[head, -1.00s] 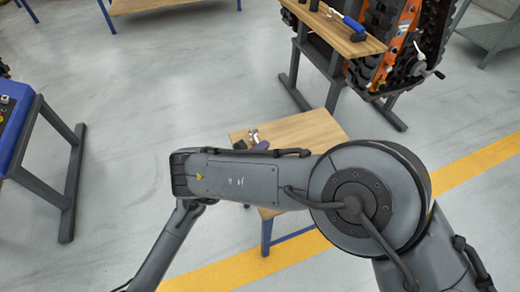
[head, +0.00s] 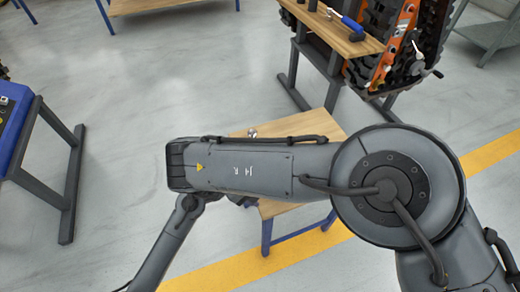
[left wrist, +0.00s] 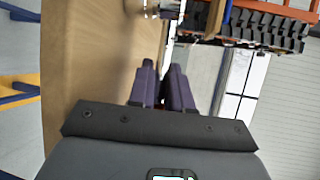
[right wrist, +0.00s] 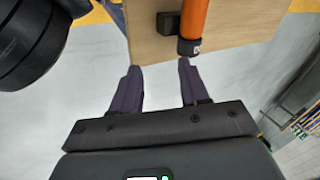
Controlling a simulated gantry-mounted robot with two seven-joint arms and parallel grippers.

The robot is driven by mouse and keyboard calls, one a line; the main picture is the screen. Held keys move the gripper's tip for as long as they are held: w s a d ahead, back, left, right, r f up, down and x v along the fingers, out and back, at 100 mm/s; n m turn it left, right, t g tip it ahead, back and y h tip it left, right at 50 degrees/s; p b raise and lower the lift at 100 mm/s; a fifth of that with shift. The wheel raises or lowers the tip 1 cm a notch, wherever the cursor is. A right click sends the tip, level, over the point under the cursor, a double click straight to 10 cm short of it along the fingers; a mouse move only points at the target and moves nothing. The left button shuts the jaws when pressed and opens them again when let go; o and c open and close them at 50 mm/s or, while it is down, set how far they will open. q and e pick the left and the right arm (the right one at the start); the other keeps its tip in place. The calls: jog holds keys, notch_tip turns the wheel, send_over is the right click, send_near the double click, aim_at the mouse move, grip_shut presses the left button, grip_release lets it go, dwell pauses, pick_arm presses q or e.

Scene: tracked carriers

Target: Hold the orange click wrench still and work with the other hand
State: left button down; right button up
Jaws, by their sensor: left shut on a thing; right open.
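The orange click wrench shows in the right wrist view as an orange handle (right wrist: 195,18) with a black end, over a wooden top. My right gripper (right wrist: 157,70) is open and empty, its fingertips just short of the black end. In the left wrist view my left gripper (left wrist: 162,66) has its purple fingers close together beside a wooden surface. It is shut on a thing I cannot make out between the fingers. In the head view my arm hides the wrench and both grippers.
The small wooden table (head: 316,120) is partly covered by my arm; a silvery part (head: 252,132) shows at its far edge. A black block (right wrist: 168,24) sits beside the wrench. Behind stand a bench (head: 335,32) and an orange-black tracked carrier (head: 400,50).

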jog(key=shift+w+d+r+g+y, duration=0.15)
jog(key=shift+g+y, duration=0.2)
jog(key=shift+y, duration=0.2)
jog(key=shift+d+r+g+y, duration=0.15)
jog(key=shift+g+y, duration=0.2)
jog(key=shift+y, duration=0.2)
jog(key=w+d+r+y, duration=0.1)
jog(key=d, duration=0.1)
jog(key=w+d+r+m+y, duration=0.1)
jog(key=d+y, duration=0.1)
jog(key=w+d+r+g+y, duration=0.1)
jog(key=d+r+y, duration=0.1)
jog(key=shift+w+d+m, duration=0.25)
jog(key=shift+w+m, duration=0.1)
jog(key=shift+m, duration=0.05)
jog(key=shift+d+x, duration=0.2)
jog(key=shift+x, duration=1.6)
jog(key=shift+d+x, duration=0.25)
jog(key=shift+x, duration=1.55)
jog(key=shift+w+f, duration=0.1)
